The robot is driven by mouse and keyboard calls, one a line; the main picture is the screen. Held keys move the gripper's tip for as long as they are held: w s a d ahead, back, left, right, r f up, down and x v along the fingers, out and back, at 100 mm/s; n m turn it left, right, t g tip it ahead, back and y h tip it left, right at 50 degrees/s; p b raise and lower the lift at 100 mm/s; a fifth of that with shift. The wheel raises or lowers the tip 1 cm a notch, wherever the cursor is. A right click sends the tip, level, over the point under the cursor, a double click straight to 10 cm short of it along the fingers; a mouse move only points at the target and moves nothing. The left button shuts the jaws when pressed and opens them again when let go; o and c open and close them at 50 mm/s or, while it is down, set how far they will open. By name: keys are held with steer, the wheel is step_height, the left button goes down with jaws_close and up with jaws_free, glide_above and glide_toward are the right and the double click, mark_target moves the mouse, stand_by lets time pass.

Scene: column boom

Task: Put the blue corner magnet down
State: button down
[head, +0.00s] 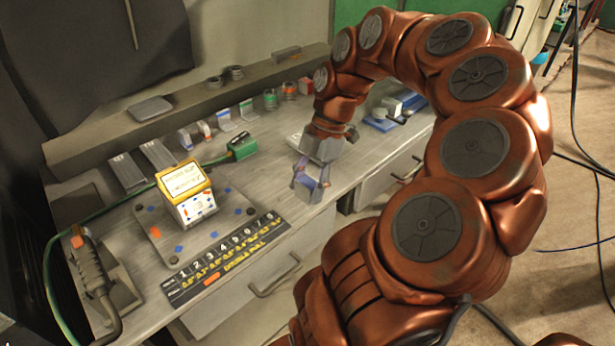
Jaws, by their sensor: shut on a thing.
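My gripper (309,187) hangs over the right part of the grey workbench (262,180), pointing down, right of the metal plate. It is shut on the blue corner magnet (313,182), a small blue piece between the fingers. The fingers hide part of it, so its exact shape is hard to tell. Whether it touches the bench top is also unclear.
A plate (162,232) with a yellow-and-white block (186,190) and small coloured markers stands left, behind a black numbered strip (222,258). A welding torch (92,268) lies far left. A green clamp (242,146), jars and small parts line the back. Blue items (384,122) sit back right.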

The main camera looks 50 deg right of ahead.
steer(key=shift+s+a+r, duration=0.1)
steer(key=shift+s+a, duration=0.2)
steer(key=shift+a, duration=0.05)
steer(key=w+d+r+m+t+h+p, duration=0.2)
steer(key=w+d+r+m+h, duration=0.15)
steer(key=w+d+m, duration=0.5)
steer(key=w+d+r+m+t+h+p, duration=0.2)
steer(key=w+d+r+m+p, duration=0.15)
steer(key=w+d+m, duration=0.55)
steer(key=shift+m, duration=0.25)
steer(key=shift+s+d+f+p, duration=0.15)
steer(key=shift+d+f+p, duration=0.1)
steer(key=shift+f, duration=1.35)
steer(key=shift+s+d+f+p, duration=0.1)
steer(key=shift+s+f+p, duration=0.1)
steer(key=shift+f, duration=1.45)
steer(key=shift+s+d+f+p, duration=0.15)
steer(key=shift+d+f+p, duration=0.1)
steer(key=shift+f, duration=1.35)
steer(key=shift+f, duration=0.1)
steer(key=c, duration=0.5)
jaws_free()
steer(key=shift+r, duration=0.2)
steer(key=d+b+v, duration=0.1)
steer(key=b+v, duration=0.2)
steer(key=v, duration=0.8)
steer(key=shift+s+a+r, duration=0.2)
steer(key=shift+a+r, duration=0.15)
steer(key=shift+a, duration=0.1)
